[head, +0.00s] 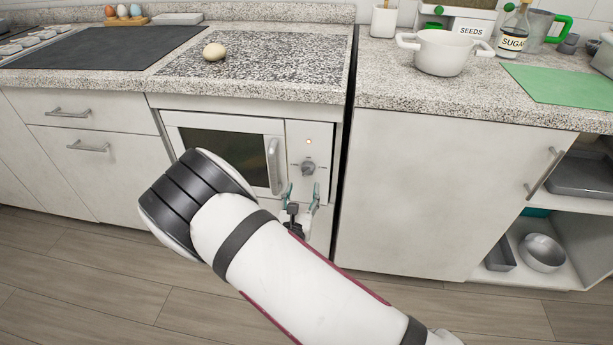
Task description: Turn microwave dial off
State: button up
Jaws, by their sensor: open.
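The microwave (236,155) is built into the cabinet below the counter, with a dark window and a vertical handle (272,166). Its grey dial (308,167) is on the panel to the right of the door. I cannot tell whether the fingertips touch the panel. My arm hides the lower left of the microwave and part of the panel below the dial.
The counter edge (245,90) overhangs above the microwave. Drawers (105,155) are on the left and a closed cabinet door (440,190) is on the right. A white pot (444,54) and an egg-like object (214,51) sit on the counter. The floor (90,270) at left is clear.

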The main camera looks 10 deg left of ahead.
aim_at(307, 174)
jog(key=w+b, duration=0.1)
jog(key=w, duration=0.6)
jog(key=shift+w+d, duration=0.15)
jog(key=shift+w, duration=0.1)
jog(key=c, duration=1.2)
